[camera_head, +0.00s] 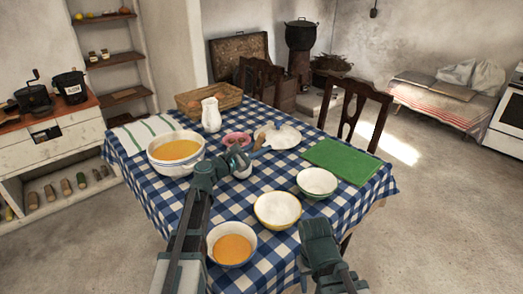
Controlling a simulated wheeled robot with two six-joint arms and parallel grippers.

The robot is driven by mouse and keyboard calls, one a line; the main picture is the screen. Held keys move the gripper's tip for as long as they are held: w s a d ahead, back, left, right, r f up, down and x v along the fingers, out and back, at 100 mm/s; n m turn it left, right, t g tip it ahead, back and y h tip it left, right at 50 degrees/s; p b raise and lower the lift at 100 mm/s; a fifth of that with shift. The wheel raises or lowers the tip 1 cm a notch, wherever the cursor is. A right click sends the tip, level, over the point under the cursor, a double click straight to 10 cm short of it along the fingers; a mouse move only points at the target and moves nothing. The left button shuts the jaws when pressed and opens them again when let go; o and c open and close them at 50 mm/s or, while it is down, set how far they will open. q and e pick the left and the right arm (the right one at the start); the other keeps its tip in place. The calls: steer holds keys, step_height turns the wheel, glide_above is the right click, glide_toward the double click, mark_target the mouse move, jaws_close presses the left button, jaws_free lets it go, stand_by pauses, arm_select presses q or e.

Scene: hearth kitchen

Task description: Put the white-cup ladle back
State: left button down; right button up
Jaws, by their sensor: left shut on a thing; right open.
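My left gripper (228,165) is over the middle of the table, shut on the ladle. A large white pot (164,166) of orange soup stands left of the gripper. A white bowl (216,258) of orange soup stands near the front edge. My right gripper (318,226) is open near the table's front right, with its fingertips hard to make out.
A green cloth (350,161) lies at the right.

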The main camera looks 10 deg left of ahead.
arm_select(q)
steer(key=shift+f, duration=0.15)
steer(key=c, duration=0.8)
jaws_free()
steer(key=shift+o, duration=0.2)
steer(key=shift+r, duration=0.2)
steer(key=v, duration=1.2)
